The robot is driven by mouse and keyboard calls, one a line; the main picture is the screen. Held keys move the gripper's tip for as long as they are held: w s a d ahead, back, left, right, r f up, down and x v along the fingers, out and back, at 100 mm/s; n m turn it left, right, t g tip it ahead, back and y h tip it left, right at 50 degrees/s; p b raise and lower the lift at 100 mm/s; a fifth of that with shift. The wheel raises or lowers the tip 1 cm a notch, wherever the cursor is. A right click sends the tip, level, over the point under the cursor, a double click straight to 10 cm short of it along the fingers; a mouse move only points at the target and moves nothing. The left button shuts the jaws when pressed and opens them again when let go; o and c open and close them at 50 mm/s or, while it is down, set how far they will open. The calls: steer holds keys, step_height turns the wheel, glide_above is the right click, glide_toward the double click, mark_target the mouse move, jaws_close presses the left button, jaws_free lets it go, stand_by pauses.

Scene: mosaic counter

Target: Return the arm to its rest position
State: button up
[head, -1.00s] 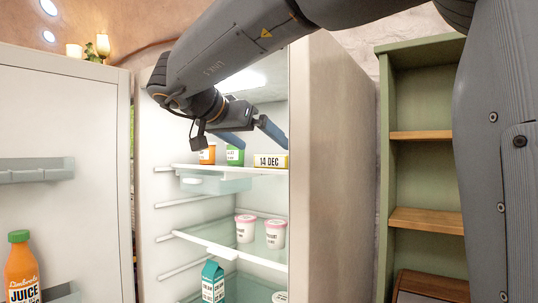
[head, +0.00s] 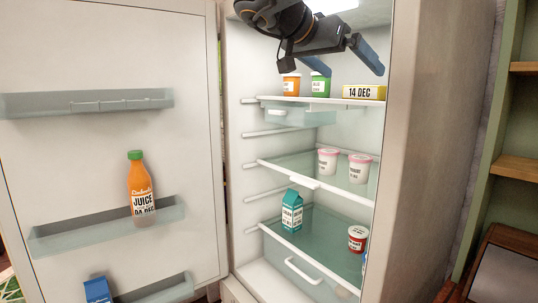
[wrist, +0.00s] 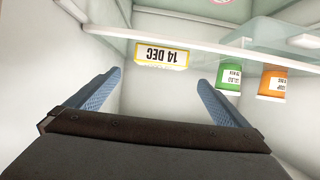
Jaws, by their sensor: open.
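My gripper (head: 348,58) is inside the upper part of the open fridge, above the top shelf, with its jaws open and nothing between them. In the wrist view its two blue fingers (wrist: 158,92) stand wide apart. Below it in the head view, an orange jar (head: 290,85), a green jar (head: 320,85) and a yellow box marked 14 DEC (head: 364,91) stand on the top shelf (head: 318,100). The wrist view shows the same yellow box (wrist: 161,55), green jar (wrist: 228,78) and orange jar (wrist: 272,82) upside down, apart from the fingers.
The fridge door (head: 105,60) stands open at left, holding a juice bottle (head: 140,190) and a blue carton (head: 98,290). Lower shelves hold two pink-lidded cups (head: 343,165), a teal carton (head: 292,211) and a red tub (head: 357,239). The fridge's side wall (head: 430,150) and a green shelf unit (head: 515,120) are at right.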

steer(key=p+x, duration=0.1)
steer(key=x, duration=0.8)
steer(key=shift+d+r, duration=0.1)
steer(key=shift+w+d+f+p, duration=0.15)
steer(key=shift+f+p, duration=0.1)
steer(key=shift+p, duration=0.2)
steer(key=shift+a+r+b, duration=0.25)
steer(key=shift+r+b, duration=0.25)
steer(key=shift+r, duration=0.1)
